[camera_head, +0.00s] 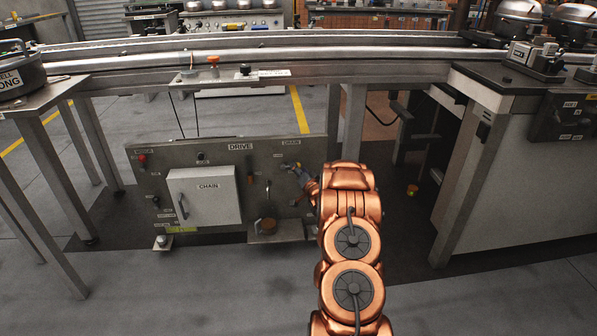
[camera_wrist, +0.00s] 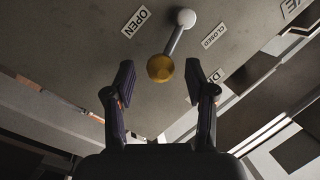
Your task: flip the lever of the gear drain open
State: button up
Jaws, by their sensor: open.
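The gear drain lever shows in the wrist view as a dark rod (camera_wrist: 175,40) with a brass hub (camera_wrist: 160,68) and a white ball knob (camera_wrist: 186,18). It is mounted on the grey panel, slanting up and right from the hub. The knob lies between the OPEN label (camera_wrist: 136,22) and the CLOSED label (camera_wrist: 213,35), nearer CLOSED. My gripper (camera_wrist: 159,76) is open and empty, with one finger to each side below the hub in the picture. In the head view my gripper (camera_head: 302,177) is at the panel's right part, below the DRAIN label (camera_head: 291,141); the lever is too small to make out clearly.
A conveyor rail (camera_head: 150,66) runs above. A grey cabinet (camera_head: 530,180) stands at the right.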

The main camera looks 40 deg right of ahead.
jog(key=shift+w+d, duration=0.1)
jog(key=shift+w, duration=0.3)
jog(key=shift+c, duration=0.3)
grip_shut()
